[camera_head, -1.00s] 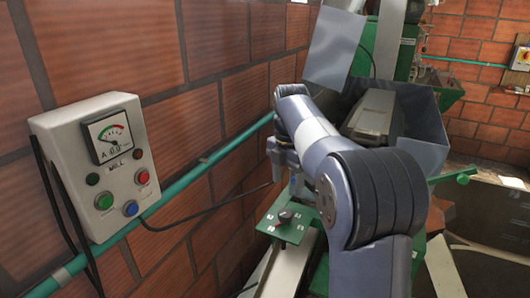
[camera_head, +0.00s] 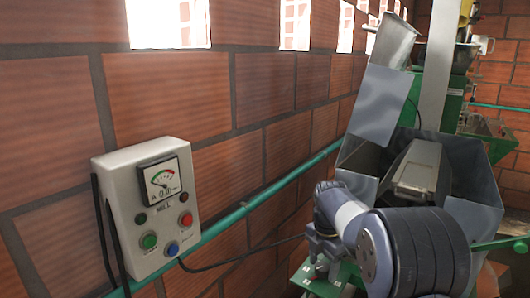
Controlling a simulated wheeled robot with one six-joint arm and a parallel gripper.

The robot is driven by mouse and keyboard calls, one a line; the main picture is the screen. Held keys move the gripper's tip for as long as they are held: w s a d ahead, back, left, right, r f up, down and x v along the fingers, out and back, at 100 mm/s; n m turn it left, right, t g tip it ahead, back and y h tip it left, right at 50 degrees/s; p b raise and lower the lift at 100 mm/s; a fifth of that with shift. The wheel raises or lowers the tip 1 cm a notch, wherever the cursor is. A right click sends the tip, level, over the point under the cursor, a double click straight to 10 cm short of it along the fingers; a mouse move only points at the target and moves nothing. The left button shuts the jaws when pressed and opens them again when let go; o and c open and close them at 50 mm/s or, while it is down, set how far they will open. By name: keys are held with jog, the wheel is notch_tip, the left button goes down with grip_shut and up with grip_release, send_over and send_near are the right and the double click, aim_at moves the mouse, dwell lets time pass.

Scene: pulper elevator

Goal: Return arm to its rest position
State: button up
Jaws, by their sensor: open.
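My arm comes up from the bottom right in the head camera view, with a large dark ribbed joint and a blue-grey link. My gripper (camera_head: 318,268) hangs at the arm's far end, pointing down beside the green machine (camera_head: 487,150). It is open and I see nothing between its fingers. It is small and partly dark, and the wrist covers some of it. The green plate (camera_head: 300,278) of the machine lies just under and beside it.
A grey control box (camera_head: 150,210) with a dial and coloured buttons is on the brick wall at left. A green pipe (camera_head: 285,182) runs along the wall. A grey metal hopper (camera_head: 465,170) stands behind the arm. Bright window openings (camera_head: 168,24) are above.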

jog(key=shift+r, duration=0.25)
notch_tip(320, 180, up, 10)
jog(key=b, duration=0.1)
notch_tip(320, 180, down, 10)
jog(key=shift+f+p, duration=0.2)
jog(key=shift+p, duration=0.4)
jog(key=shift+f, duration=0.1)
jog(key=m, duration=0.5)
jog(key=shift+m, duration=0.4)
jog(key=m, duration=1.7)
